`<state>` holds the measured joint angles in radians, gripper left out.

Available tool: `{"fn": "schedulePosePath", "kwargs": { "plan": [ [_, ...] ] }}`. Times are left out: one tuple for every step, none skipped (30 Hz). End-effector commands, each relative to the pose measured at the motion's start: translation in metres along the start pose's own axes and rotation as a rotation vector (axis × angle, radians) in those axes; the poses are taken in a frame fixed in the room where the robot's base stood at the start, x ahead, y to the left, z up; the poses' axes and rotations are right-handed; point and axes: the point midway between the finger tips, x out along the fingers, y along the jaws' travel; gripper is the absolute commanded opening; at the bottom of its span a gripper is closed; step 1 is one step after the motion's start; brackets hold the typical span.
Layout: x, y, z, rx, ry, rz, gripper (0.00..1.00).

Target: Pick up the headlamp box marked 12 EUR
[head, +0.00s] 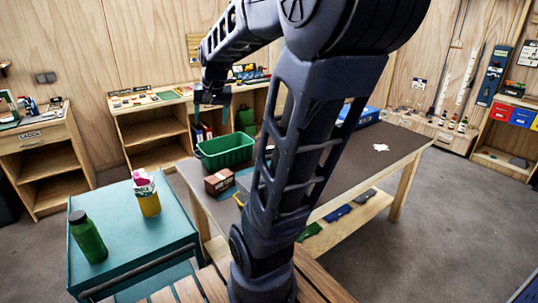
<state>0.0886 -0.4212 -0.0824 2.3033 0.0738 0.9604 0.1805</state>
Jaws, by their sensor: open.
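My gripper (212,103) hangs in the upper left middle of the head view, open and pointing down, with nothing visible between its fingers. It appears above the green bin in the picture. A small reddish-brown box (219,182) sits on the dark-topped workbench (345,157), just in front of the bin. No price or 12 EUR mark is readable on it, so I cannot tell whether it is the headlamp box. My arm hides the middle of the workbench.
A green bin (225,152) stands on the workbench's left end. A teal cabinet (135,245) at front left holds a green bottle (88,238) and a yellow container (149,204). A white patch (381,147) lies on the workbench's right part, mostly clear. Wooden shelves (150,130) line the back.

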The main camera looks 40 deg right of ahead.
Motion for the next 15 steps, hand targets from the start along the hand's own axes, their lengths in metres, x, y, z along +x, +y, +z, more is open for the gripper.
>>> {"fn": "schedulePosePath", "kwargs": {
  "plan": [
    [0.004, 0.003, -0.015, 0.039, -0.011, 0.002, 0.67],
    [0.007, 0.005, -0.023, 0.061, -0.015, 0.003, 0.67],
    [0.009, 0.007, -0.034, 0.090, -0.021, 0.004, 0.67],
    [0.012, 0.009, -0.043, 0.113, -0.026, 0.005, 0.67],
    [0.015, 0.012, -0.051, 0.135, -0.030, 0.006, 0.67],
    [0.018, 0.015, -0.062, 0.166, -0.036, 0.008, 0.67],
    [0.021, 0.018, -0.070, 0.190, -0.040, 0.009, 0.67],
    [0.025, 0.021, -0.078, 0.211, -0.045, 0.011, 0.67],
    [0.029, 0.024, -0.089, 0.241, -0.049, 0.013, 0.67],
    [0.033, 0.028, -0.097, 0.264, -0.054, 0.016, 0.67],
    [0.036, 0.031, -0.105, 0.286, -0.057, 0.018, 0.67],
    [0.041, 0.036, -0.115, 0.317, -0.062, 0.021, 0.67],
    [0.045, 0.040, -0.123, 0.339, -0.066, 0.024, 0.67],
    [0.049, 0.043, -0.131, 0.361, -0.069, 0.026, 0.67],
    [0.054, 0.048, -0.141, 0.392, -0.074, 0.030, 0.67]
  ]
}}
